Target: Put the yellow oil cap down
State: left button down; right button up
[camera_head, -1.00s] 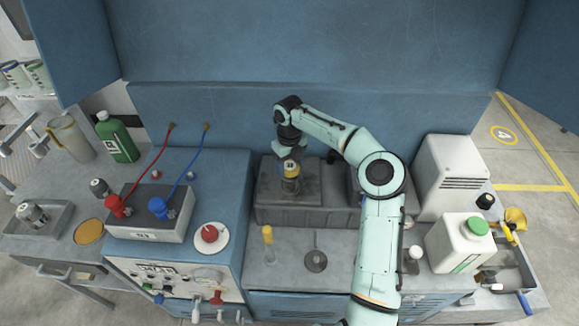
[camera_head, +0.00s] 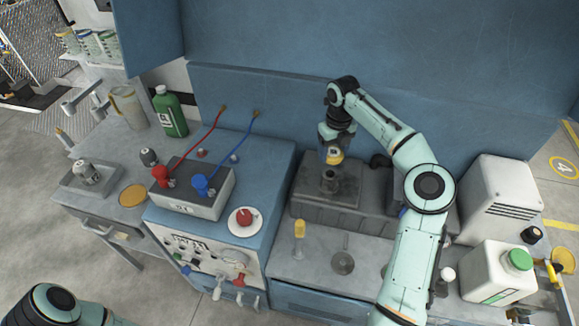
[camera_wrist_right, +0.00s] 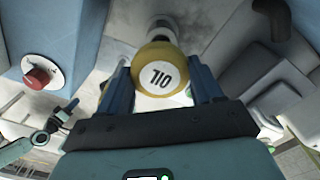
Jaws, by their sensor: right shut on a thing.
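The yellow oil cap (camera_head: 334,156), with a white disc on its top, is held between the two fingers of my right gripper (camera_head: 336,147). In the right wrist view the cap (camera_wrist_right: 160,68) fills the gap between the fingers and its disc has dark marks. The cap is raised above the dark filler neck (camera_head: 328,181) on the grey engine block (camera_head: 315,211), apart from it and slightly behind it. The neck's top is uncovered.
A yellow-handled tool (camera_head: 299,230) and a round dark-centred dish (camera_head: 342,262) stand on the bench in front of the block. A white jug with a green cap (camera_head: 497,272) stands right. Some bench between is clear.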

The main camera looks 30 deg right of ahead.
jog(key=w+a+f+m, duration=0.1)
jog(key=w+a, duration=0.3)
jog(key=a, duration=0.3)
jog(key=w+a+m, duration=0.2)
jog(key=w+a, duration=0.1)
jog(key=a, duration=0.3)
jog(key=w+a+f+m, duration=0.1)
jog(key=w+a, duration=0.3)
jog(key=a, duration=0.3)
jog(key=f, duration=0.9)
jog(key=shift+s+d+f, duration=0.2)
jog(key=shift+d, duration=0.05)
jog(key=shift+f, duration=0.1)
jog(key=o, duration=1.1)
jog(key=shift+o, duration=0.2)
notch_tip(320, 180, up, 12)
